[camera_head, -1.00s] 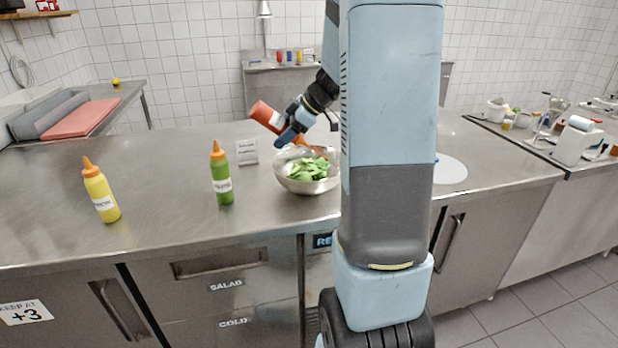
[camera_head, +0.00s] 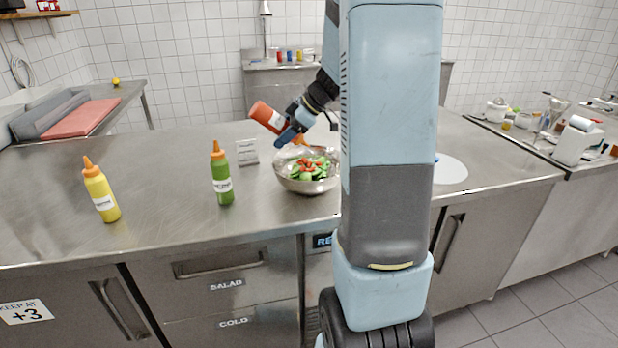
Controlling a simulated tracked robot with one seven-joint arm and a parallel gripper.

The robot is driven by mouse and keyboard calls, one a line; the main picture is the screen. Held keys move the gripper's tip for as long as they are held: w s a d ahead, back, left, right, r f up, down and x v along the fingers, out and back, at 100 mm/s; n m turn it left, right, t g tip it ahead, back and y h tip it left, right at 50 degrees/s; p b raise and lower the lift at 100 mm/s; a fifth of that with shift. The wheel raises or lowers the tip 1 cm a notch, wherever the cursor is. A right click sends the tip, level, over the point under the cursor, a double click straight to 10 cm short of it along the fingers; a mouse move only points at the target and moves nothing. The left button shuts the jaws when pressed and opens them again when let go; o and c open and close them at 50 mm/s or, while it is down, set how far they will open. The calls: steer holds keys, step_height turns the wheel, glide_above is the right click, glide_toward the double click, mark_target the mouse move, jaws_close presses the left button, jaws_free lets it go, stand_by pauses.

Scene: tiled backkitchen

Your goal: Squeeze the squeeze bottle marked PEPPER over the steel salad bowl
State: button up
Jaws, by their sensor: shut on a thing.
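My gripper (camera_head: 290,133) is shut on a red squeeze bottle (camera_head: 264,114) with an orange nozzle. The bottle is tilted, nozzle down and to the right, above the steel salad bowl (camera_head: 290,185). The bowl holds green leaves with red sauce (camera_head: 312,164) on top. A green squeeze bottle (camera_head: 222,180) stands upright left of the bowl. A yellow squeeze bottle (camera_head: 99,190) stands upright farther left. All bottles have white labels, too small to read surely, so I cannot tell which is marked PEPPER.
A small white sign (camera_head: 247,152) stands behind the green bottle. A white round board (camera_head: 451,169) lies right of my arm. A red board (camera_head: 84,118) is at the back left. The steel counter (camera_head: 160,190) is clear between the yellow and green bottles.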

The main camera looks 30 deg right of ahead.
steer(key=shift+r, duration=4.05)
steer(key=shift+f, duration=0.1)
